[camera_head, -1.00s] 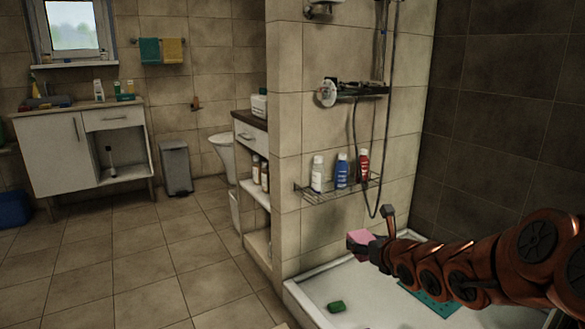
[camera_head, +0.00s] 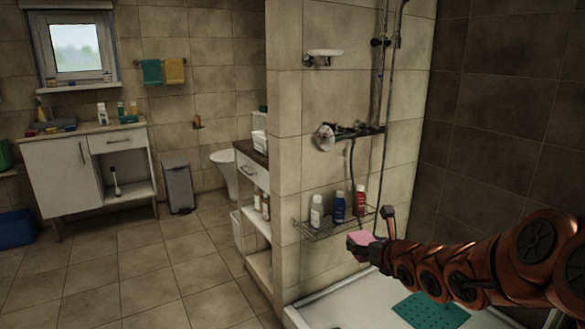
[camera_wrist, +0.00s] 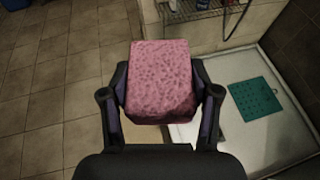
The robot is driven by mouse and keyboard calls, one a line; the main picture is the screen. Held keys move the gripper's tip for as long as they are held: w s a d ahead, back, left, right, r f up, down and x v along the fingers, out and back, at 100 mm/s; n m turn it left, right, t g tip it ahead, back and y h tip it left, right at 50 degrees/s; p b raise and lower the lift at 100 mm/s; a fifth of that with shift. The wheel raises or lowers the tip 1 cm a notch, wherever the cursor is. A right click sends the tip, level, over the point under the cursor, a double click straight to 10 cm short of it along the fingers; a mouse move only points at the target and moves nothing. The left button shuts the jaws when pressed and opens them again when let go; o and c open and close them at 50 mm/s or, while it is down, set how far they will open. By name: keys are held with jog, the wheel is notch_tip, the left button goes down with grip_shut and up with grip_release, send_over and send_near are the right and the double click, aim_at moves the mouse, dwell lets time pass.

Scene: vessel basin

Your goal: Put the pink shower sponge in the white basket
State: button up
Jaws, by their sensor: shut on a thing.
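The pink shower sponge (camera_wrist: 160,82) is a block with a pitted surface. In the wrist view my gripper (camera_wrist: 161,100) is shut on it, one finger on each side. In the head view the sponge (camera_head: 361,240) shows at the end of my gripper (camera_head: 366,244), held in the air above the shower tray, in front of the wire shelf. A white basket-like container (camera_head: 260,142) stands on the counter behind the dividing wall, partly hidden by the wall. I cannot tell for sure that it is the white basket.
A wire shelf (camera_head: 318,232) with several bottles hangs on the tiled wall. A teal mat (camera_head: 430,309) lies in the white shower tray (camera_head: 345,306). The wall end (camera_head: 287,180) stands between shower and counter. The tiled floor (camera_head: 130,265) on the left is clear.

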aim_at(367, 240)
notch_tip(367, 240, up, 21)
jog(key=p, duration=1.9)
jog(key=shift+d+f, duration=0.1)
jog(key=shift+d, duration=0.05)
